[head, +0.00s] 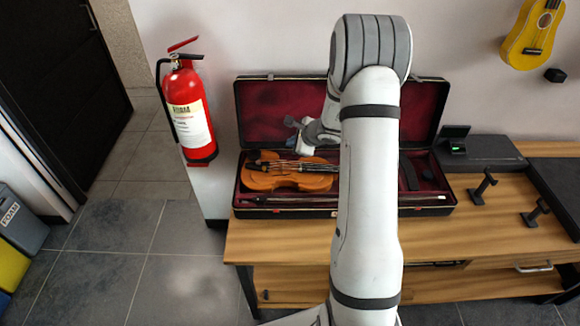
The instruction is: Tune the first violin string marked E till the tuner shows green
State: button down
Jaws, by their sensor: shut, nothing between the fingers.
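The violin (290,181) lies in an open black case with a red lining (255,110). Its orange-brown body is at the left and its neck runs right, behind my arm. The pegs and any E mark are hidden or too small to make out. My gripper (291,123) is partly visible left of my arm, above the violin body and in front of the case lid. It is shut and empty, apparently apart from the violin.
The bow (290,199) lies along the case's front. The case sits on a wooden table (300,240). Two black stands (482,187) (536,212) are at the right. A red fire extinguisher (189,110) hangs left of the case. A yellow ukulele (533,35) hangs upper right.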

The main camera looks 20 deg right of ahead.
notch_tip(320, 180, down, 7)
jog(key=b, duration=0.4)
jog(key=shift+f, duration=0.15)
jog(key=shift+f+b, duration=0.75)
jog(key=shift+b, duration=0.35)
jog(key=shift+f+b, duration=0.25)
jog(key=shift+b, duration=0.15)
dwell(1.0)
jog(key=shift+f+b, duration=0.2)
jog(key=shift+b, duration=0.2)
jog(key=shift+f+b, duration=0.25)
jog(key=shift+b, duration=0.2)
dwell(0.6)
jog(key=shift+r, duration=0.75)
